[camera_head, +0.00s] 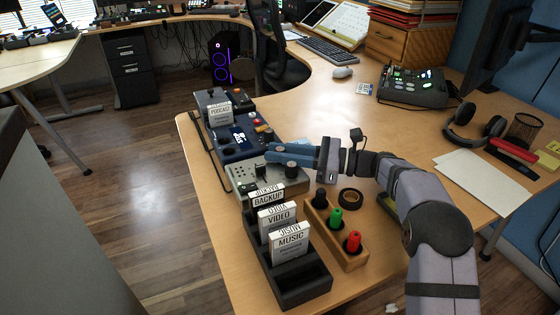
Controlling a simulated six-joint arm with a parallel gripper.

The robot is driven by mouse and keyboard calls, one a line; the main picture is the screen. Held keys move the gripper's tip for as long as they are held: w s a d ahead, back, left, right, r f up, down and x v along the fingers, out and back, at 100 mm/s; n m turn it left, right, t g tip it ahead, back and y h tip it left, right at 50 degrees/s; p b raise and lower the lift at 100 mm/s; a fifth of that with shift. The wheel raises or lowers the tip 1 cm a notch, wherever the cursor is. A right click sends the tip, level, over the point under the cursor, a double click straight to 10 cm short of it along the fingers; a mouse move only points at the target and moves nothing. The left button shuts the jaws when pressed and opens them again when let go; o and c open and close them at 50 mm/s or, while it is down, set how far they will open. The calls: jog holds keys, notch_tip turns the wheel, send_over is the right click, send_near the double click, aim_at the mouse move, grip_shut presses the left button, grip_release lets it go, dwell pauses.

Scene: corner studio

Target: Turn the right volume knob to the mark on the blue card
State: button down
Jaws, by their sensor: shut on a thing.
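My gripper (272,153) reaches in from the right over the row of devices at the table's left edge. The marks are too small to read, and I cannot tell if this is the task's blue card.
A black rack (304,287) with labelled cards stands in front of the devices. A wooden holder (346,258) with black, green and red pieces and a black tape roll (350,197) lie near my arm. A mixer (412,87) and headphones (474,122) are farther right.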

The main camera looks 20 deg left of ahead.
jog(key=shift+r+m+t+b, duration=0.15)
jog(key=shift+m+t+b, duration=0.2)
jog(key=shift+t, duration=0.25)
jog(key=c, duration=1.8)
grip_release()
jog(key=n+g+p, duration=0.1)
jog(key=p, duration=0.1)
jog(key=shift+r+g+p, duration=0.1)
jog(key=shift+g+p, duration=0.2)
jog(key=shift+p, duration=0.1)
jog(key=n+g+p, duration=0.1)
jog(key=g+p, duration=0.1)
jog(key=p, duration=0.1)
jog(key=shift+w+n+h, duration=0.1)
jog(key=shift+n+h, duration=0.2)
jog(key=shift+n, duration=0.05)
jog(key=shift+g+p, duration=0.3)
jog(key=shift+p, duration=0.2)
